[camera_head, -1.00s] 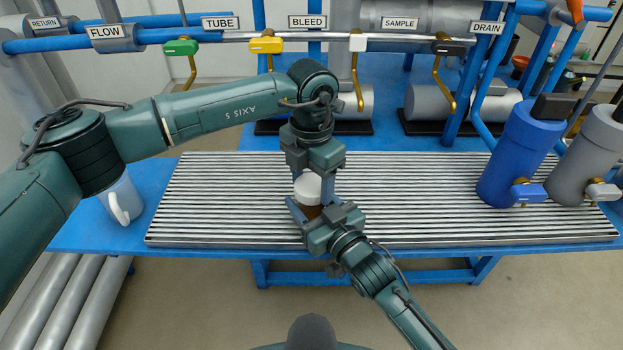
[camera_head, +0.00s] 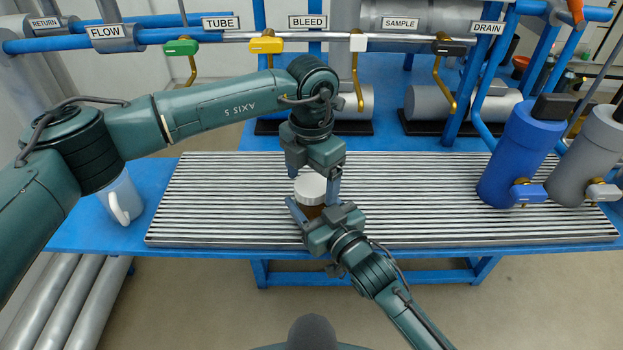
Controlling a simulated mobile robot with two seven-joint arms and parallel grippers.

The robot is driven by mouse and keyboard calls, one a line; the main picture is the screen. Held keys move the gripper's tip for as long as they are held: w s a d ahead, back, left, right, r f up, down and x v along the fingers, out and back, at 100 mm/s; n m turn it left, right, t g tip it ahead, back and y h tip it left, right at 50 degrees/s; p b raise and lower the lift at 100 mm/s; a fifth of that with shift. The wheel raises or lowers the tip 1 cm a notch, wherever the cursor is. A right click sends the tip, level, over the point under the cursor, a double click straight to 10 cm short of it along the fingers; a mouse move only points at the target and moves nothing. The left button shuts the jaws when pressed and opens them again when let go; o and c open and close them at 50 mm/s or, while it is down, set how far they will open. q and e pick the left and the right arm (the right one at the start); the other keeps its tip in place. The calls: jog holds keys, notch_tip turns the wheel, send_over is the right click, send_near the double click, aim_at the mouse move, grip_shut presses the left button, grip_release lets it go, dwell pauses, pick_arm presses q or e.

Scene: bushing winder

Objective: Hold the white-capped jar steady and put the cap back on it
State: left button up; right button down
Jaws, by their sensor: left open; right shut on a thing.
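The jar (camera_head: 311,211) has a brown body and stands on the slatted grating, partly hidden by my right gripper. The white cap (camera_head: 310,186) sits on top of the jar; I cannot tell whether it is fully seated. My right gripper (camera_head: 317,212) comes in from the front and is shut around the jar's body. My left gripper (camera_head: 313,180) points down from above the cap. It is open, with its fingers spread at either side of the cap, the right finger close to the cap's edge.
The grating (camera_head: 220,200) is clear to the left and right of the jar. A pale mug (camera_head: 122,200) stands at the left, near my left arm. A blue cylinder (camera_head: 518,155) and a grey cylinder (camera_head: 580,160) stand at the right. Labelled pipes with valve handles run along the back.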

pick_arm(q)
notch_tip(320, 180, up, 12)
jog(key=shift+f, duration=0.2)
pick_arm(e)
jog(key=shift+c, duration=1.9)
grip_release()
jog(key=shift+s, duration=0.1)
pick_arm(q)
notch_tip(320, 180, up, 2)
jog(key=shift+r+p, duration=0.1)
jog(key=shift+p, duration=1.05)
pick_arm(e)
jog(key=v, duration=1.3)
